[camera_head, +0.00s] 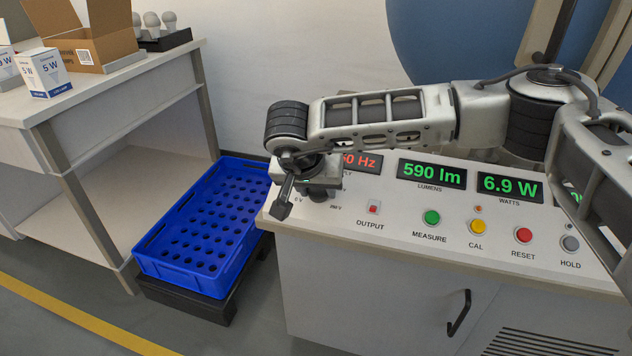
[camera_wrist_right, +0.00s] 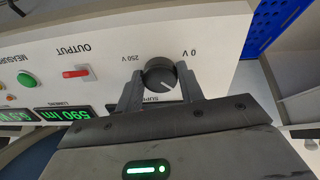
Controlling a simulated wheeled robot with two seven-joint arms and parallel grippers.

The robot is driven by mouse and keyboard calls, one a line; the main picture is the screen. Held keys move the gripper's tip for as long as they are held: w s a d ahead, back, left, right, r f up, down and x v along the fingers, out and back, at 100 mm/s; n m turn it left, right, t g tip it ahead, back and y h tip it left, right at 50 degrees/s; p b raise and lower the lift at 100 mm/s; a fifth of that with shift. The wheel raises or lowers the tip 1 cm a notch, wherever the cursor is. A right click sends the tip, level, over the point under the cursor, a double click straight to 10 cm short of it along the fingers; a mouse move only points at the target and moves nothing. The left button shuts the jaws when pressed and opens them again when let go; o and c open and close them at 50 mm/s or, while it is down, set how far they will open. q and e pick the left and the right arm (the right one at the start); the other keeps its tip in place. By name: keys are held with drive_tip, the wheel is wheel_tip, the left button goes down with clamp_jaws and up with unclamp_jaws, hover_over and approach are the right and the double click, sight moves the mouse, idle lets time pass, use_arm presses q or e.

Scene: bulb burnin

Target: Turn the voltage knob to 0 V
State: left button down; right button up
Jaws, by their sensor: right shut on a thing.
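The voltage knob (camera_wrist_right: 160,76) is a round dark knob on the white panel, with a pale pointer line. In the right wrist view it sits between the two fingers of my right gripper (camera_wrist_right: 159,88), which is shut on it. The "0 V" mark (camera_wrist_right: 189,52) and the "250 V" mark (camera_wrist_right: 131,58) are printed at either side of it. The pointer line is small and does not appear to face the 0 V mark. In the head view my right gripper (camera_head: 306,190) is at the panel's left end and mostly hides the knob. My left gripper is not in view.
The panel has an OUTPUT switch (camera_head: 374,207) and several coloured buttons beside the knob. Displays read 590 lm (camera_head: 432,173) and 6.9 W (camera_head: 508,187); another is partly hidden by my arm. A blue crate (camera_head: 190,282) stands left of the bench, beside a table (camera_head: 95,100) with boxes.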

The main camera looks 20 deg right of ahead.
drive_tip(key=shift+r+n+p, duration=0.15)
drive_tip(key=shift+n+p, duration=0.15)
drive_tip(key=shift+n, duration=1.2)
drive_tip(key=shift+n+p, duration=0.35)
drive_tip(key=shift+n, duration=0.15)
drive_tip(key=n+p, duration=0.1)
drive_tip(key=n, duration=0.1)
drive_tip(key=shift+n, duration=0.3)
drive_tip(key=n+p, duration=0.1)
drive_tip(key=n, duration=0.2)
drive_tip(key=shift+n+p, duration=0.35)
drive_tip(key=shift+n, duration=0.05)
drive_tip(key=n+p, duration=0.1)
drive_tip(key=n, duration=0.2)
drive_tip(key=shift+d+y, duration=0.15)
drive_tip(key=shift+y, duration=0.15)
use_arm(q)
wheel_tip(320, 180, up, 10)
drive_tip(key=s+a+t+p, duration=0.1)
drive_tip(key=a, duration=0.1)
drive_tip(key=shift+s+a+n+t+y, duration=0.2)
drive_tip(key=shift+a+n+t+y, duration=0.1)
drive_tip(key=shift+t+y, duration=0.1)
use_arm(e)
drive_tip(key=shift+n, duration=0.9)
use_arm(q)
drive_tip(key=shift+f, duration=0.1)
